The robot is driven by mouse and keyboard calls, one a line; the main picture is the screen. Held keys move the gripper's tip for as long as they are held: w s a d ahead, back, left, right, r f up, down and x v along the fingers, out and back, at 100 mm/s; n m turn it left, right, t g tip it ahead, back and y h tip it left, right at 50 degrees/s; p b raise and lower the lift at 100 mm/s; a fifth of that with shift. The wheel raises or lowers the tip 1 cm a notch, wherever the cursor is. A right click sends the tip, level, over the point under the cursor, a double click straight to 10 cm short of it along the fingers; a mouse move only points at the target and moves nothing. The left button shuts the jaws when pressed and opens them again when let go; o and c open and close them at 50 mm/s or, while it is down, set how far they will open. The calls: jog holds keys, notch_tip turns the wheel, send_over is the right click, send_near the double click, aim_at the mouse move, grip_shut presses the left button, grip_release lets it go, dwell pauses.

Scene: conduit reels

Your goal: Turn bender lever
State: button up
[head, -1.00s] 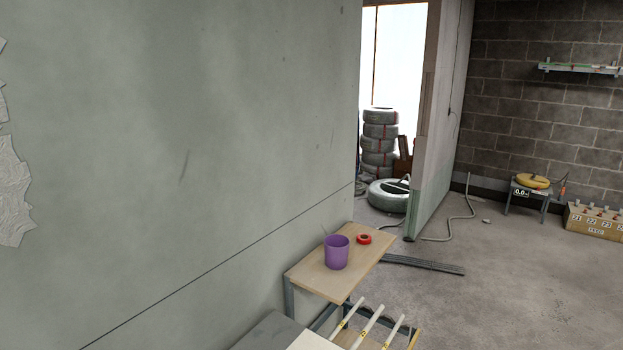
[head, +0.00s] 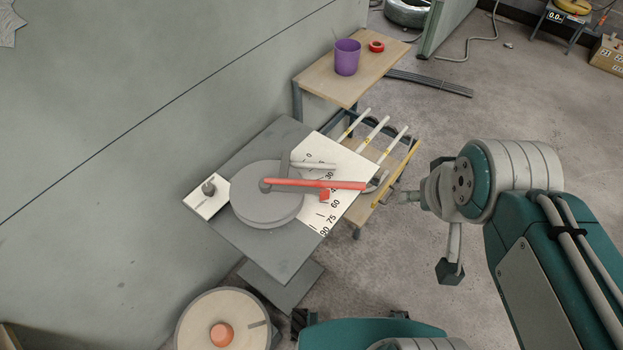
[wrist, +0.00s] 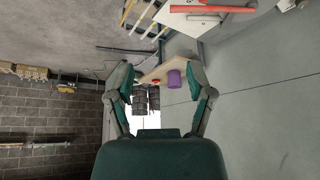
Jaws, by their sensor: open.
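The bender is a grey round former (head: 265,200) on a grey bench plate (head: 265,250), left of centre in the head view. Its red lever (head: 325,184) runs from a pivot on the former to the right, across a white angle card (head: 345,200). A small red pointer (head: 324,196) lies just below the lever, near the 45 to 60 marks. A grey arm and a short pale tube sit beside the lever. In the wrist view the lever (wrist: 222,9) shows at the top edge. My gripper (wrist: 160,85) is open and empty, apart from the lever.
A wooden shelf table with a purple cup (head: 347,58) and red tape roll (head: 376,46) stands behind the bender. Pale tubes (head: 368,135) lie on a rack beside it. A wooden disc (head: 225,330) is in front.

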dwell(0.5)
jog(key=n+g, duration=0.8)
jog(key=n, duration=0.9)
send_over(344, 182)
jog(key=w, duration=0.2)
jog(key=w+x, duration=0.2)
jog(key=x, duration=0.7)
jog(key=w+f+x, duration=0.1)
jog(key=w+x, duration=0.1)
jog(key=x, duration=0.7)
jog(key=shift+n, duration=0.3)
jog(key=x, duration=1.1)
grip_shut()
